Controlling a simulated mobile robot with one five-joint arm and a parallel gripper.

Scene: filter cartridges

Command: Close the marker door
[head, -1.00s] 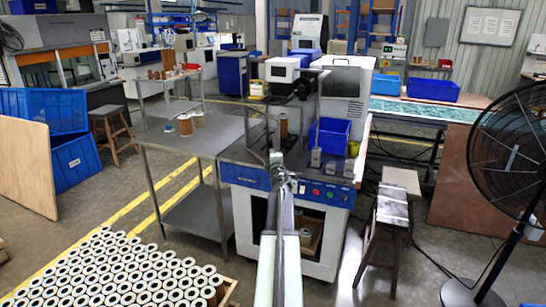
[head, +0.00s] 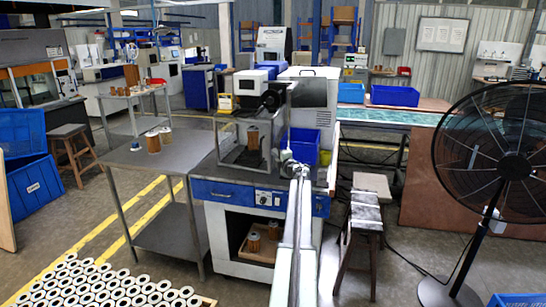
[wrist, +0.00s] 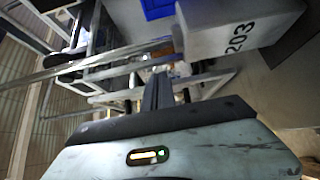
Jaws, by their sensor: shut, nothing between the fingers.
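The marker is the white and blue machine (head: 238,220) in the middle of the head view, with a blue front panel of buttons. On its top is a metal-framed enclosure (head: 222,135) with a brown cartridge (head: 252,137) inside. I cannot clearly tell which frame is the door or how far open it stands. My gripper (head: 290,168) is at the machine's front right, right of the enclosure and in front of a blue bin (head: 303,146). In the wrist view my gripper (wrist: 157,92) is shut and empty. Pale frame bars (wrist: 110,97) lie close beyond the fingertips.
A grey block marked 203 (wrist: 235,25) is close on the right in the wrist view. A grey table (head: 145,160) stands left of the machine. A stool (head: 366,205) and a black fan (head: 500,150) stand to the right. White cartridges (head: 110,285) fill the front left.

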